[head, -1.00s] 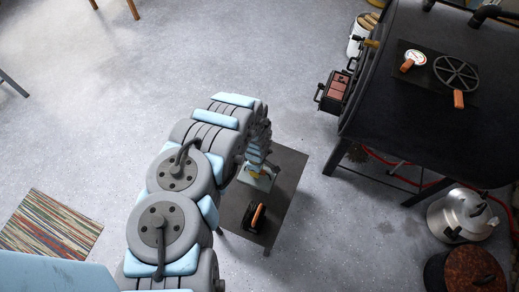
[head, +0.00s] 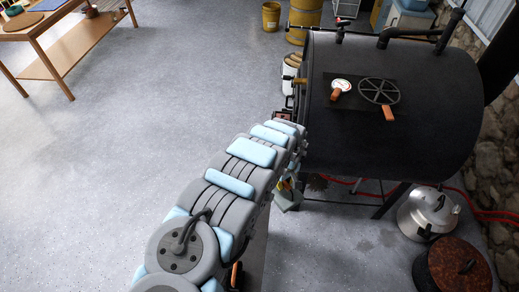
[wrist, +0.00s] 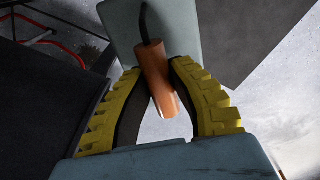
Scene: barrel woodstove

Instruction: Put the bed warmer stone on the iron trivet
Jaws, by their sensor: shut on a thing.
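The bed warmer stone is a grey-green slab (wrist: 185,28) with a black wire bail and an orange wooden grip (wrist: 154,70). My gripper (wrist: 160,72), with yellow and black fingers, is shut on that grip in the wrist view. In the head view the stone (head: 287,196) shows below my arm, left of the stove's lower front; the arm mostly hides the gripper. What looks like the iron trivet (head: 379,91), a round spoked black piece with an orange handle, lies on top of the black barrel stove (head: 400,150), apart from the stone and to its upper right.
A round white gauge (head: 341,85) with an orange handle sits left of the trivet. Pipes rise at the stove's back.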

